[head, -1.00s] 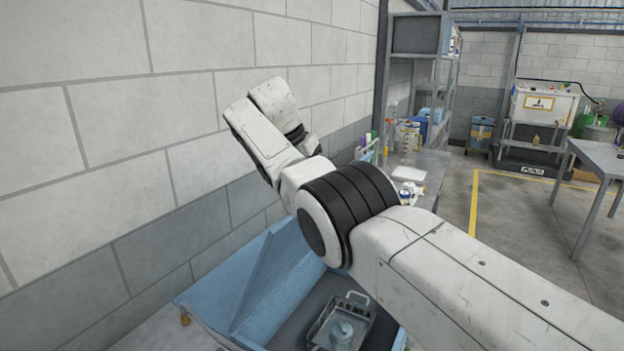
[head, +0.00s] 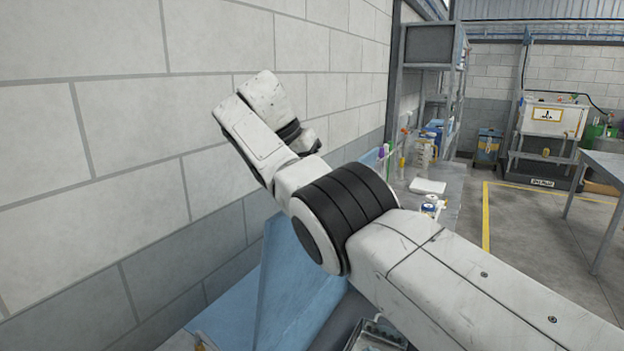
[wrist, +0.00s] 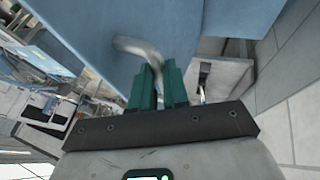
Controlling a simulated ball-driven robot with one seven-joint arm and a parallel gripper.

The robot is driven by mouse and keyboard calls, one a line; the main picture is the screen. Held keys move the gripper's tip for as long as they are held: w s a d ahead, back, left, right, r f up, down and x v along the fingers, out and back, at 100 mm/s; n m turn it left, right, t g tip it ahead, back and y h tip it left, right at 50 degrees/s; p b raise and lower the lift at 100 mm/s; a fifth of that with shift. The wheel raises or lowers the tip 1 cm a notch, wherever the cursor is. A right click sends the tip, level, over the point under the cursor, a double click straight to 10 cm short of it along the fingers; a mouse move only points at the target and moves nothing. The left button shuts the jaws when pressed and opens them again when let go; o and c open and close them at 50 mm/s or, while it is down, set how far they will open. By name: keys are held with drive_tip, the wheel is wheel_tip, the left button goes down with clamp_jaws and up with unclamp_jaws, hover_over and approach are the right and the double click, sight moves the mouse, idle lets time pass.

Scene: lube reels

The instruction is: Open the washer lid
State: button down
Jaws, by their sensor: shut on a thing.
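The blue washer lid (head: 298,275) stands steeply raised near the block wall in the head view, partly hidden behind my arm. In the wrist view the lid's blue panel (wrist: 85,35) fills the upper middle. A curved grey handle (wrist: 138,47), slightly blurred, is on it. My gripper (wrist: 157,70) has green fingers closed on this handle; the exact contact is hard to see. In the head view my gripper is hidden behind my arm. The washer body (head: 225,312) shows below the lid, with a metal basket (head: 372,338) inside at the bottom edge.
The block wall (head: 90,130) runs close along the left. A bench with bottles and a white pad (head: 428,186) lies beyond the washer. A grey table (head: 600,170) stands at the right, with open floor (head: 530,240) before it.

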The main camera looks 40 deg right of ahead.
drive_tip(key=shift+a+f, duration=0.2)
drive_tip(key=shift+f, duration=0.5)
drive_tip(key=c, duration=1.4)
unclamp_jaws()
drive_tip(key=shift+w+a, duration=0.1)
drive_tip(key=shift+w, duration=0.05)
drive_tip(key=shift+o, duration=1.4)
drive_tip(key=shift+r, duration=0.25)
drive_tip(key=shift+r, duration=0.1)
drive_tip(key=p+v, duration=0.6)
drive_tip(key=v, duration=0.1)
